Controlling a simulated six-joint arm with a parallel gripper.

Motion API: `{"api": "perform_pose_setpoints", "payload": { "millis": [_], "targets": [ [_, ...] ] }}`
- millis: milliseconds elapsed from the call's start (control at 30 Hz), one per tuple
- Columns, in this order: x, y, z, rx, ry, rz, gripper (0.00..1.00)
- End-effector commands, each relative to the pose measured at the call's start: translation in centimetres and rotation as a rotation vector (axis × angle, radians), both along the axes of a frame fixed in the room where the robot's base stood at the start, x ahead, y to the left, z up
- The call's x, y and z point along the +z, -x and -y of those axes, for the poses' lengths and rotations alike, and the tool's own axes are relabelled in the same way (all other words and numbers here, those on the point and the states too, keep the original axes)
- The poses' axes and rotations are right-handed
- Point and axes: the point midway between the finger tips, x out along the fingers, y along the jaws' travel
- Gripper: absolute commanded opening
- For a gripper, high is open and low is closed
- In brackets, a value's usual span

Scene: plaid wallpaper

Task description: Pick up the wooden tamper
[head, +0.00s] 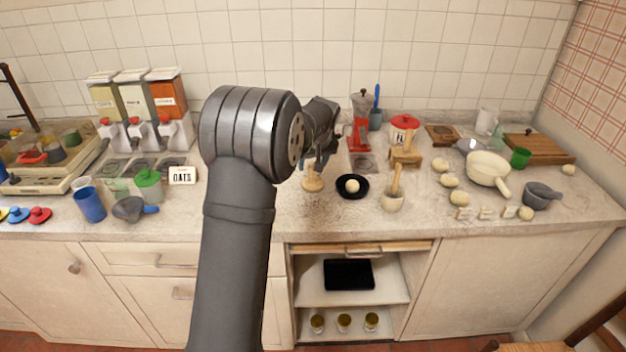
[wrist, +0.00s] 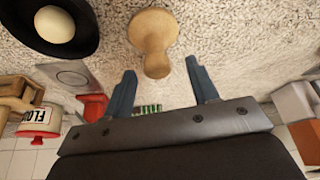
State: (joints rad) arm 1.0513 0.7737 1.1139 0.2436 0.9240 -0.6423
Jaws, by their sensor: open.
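The wooden tamper (head: 312,180) stands on the speckled worktop, left of a small black dish, in the head view. In the wrist view the tamper (wrist: 153,38) is pale wood with a round, wide end and a narrower part toward my gripper. My gripper (head: 318,163) is just above and behind the tamper in the head view, partly hidden by my arm. In the wrist view my gripper (wrist: 160,82) has its two blue-grey fingers apart, with the tamper's near end in line with the gap between them. The fingers do not visibly touch it.
The black dish (head: 352,186) holds a pale ball (head: 352,185). Bare worktop (head: 310,215) lies in front of the tamper.

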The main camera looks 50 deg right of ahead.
Motion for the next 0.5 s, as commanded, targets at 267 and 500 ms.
{"api": "perform_pose_setpoints", "payload": {
  "millis": [267,500],
  "targets": [
    [-3.5,-1.1,1.0,0.001,-0.003,-0.002,0.54],
    [-4.5,-1.5,1.3,0.0,0.001,0.0,0.54]
  ]
}}
